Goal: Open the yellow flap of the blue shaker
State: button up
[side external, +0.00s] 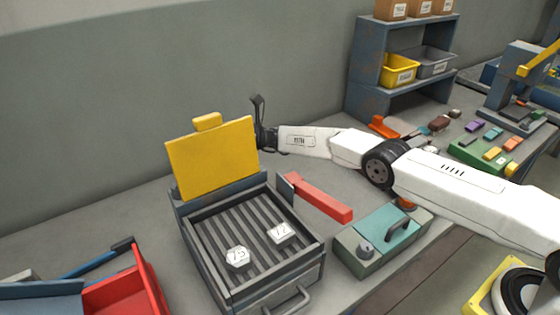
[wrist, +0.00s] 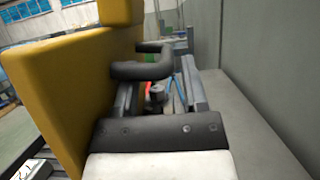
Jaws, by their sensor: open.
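The blue-grey shaker (side external: 262,292) is an open box with a slatted floor and a front handle. Its yellow flap (side external: 213,158) stands upright, leaning slightly back, at the rear edge, with a small tab on top; the box is uncovered. Two white numbered pieces, one reading 75 (side external: 237,257) and another (side external: 279,234), lie on the slats. My gripper (side external: 261,124) is at the flap's right edge, open and empty. In the wrist view, the flap (wrist: 75,85) fills the left and my gripper (wrist: 145,60) is on its wall side. I cannot tell whether they touch.
A grey wall (side external: 100,110) runs close behind. A red bar (side external: 318,198) and a green-grey box with a handle (side external: 382,240) are right of the shaker. A red bin (side external: 128,287) is at left. A shelf with bins (side external: 400,70) stands at back right.

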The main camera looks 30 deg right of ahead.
jog(key=shift+v, duration=2.8)
